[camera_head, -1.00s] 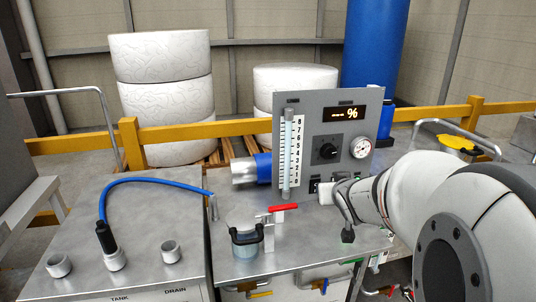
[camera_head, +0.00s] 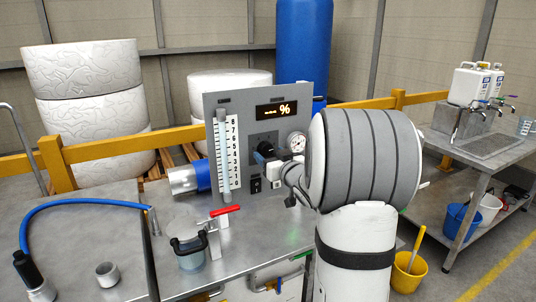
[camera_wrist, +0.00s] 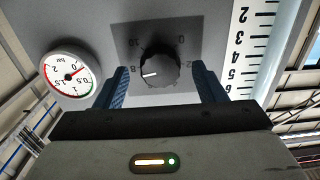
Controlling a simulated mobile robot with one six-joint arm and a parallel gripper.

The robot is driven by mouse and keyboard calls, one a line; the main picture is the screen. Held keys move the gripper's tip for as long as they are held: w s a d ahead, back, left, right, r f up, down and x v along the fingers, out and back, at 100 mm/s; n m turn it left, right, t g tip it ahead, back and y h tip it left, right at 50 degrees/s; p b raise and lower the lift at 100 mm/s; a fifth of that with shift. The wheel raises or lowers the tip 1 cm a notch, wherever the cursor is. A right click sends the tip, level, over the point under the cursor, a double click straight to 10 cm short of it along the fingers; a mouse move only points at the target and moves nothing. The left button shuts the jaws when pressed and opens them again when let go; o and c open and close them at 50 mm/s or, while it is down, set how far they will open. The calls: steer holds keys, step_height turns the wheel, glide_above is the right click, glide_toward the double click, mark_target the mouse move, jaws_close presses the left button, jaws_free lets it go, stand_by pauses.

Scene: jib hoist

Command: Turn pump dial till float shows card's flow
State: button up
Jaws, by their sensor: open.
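The pump dial (camera_wrist: 150,72) is a black knob on the grey panel (camera_head: 238,108). In the wrist view, turned upside down, its white mark points left, toward the printed 8. My gripper (camera_wrist: 160,68) is open, with one blue finger on each side of the dial; I cannot tell whether they touch it. The clear flow tube (camera_head: 221,160) stands upright beside a white numbered scale (camera_head: 234,155). I cannot make out the float. No card can be told apart.
A lit display (camera_head: 275,109) shows dashes and a percent sign. A round gauge (camera_head: 296,142) has its needle near 0. A red-handled valve (camera_head: 224,210) and a jug (camera_head: 189,253) are in front of the panel. A side bench (camera_head: 505,150) holds white canisters (camera_head: 468,84).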

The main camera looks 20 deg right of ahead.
steer(key=shift+w, duration=0.65)
steer(key=c, duration=0.9)
steer(key=shift+a, duration=0.15)
steer(key=shift+c, duration=0.4)
steer(key=shift+f+b, duration=0.1)
steer(key=shift+b, duration=0.25)
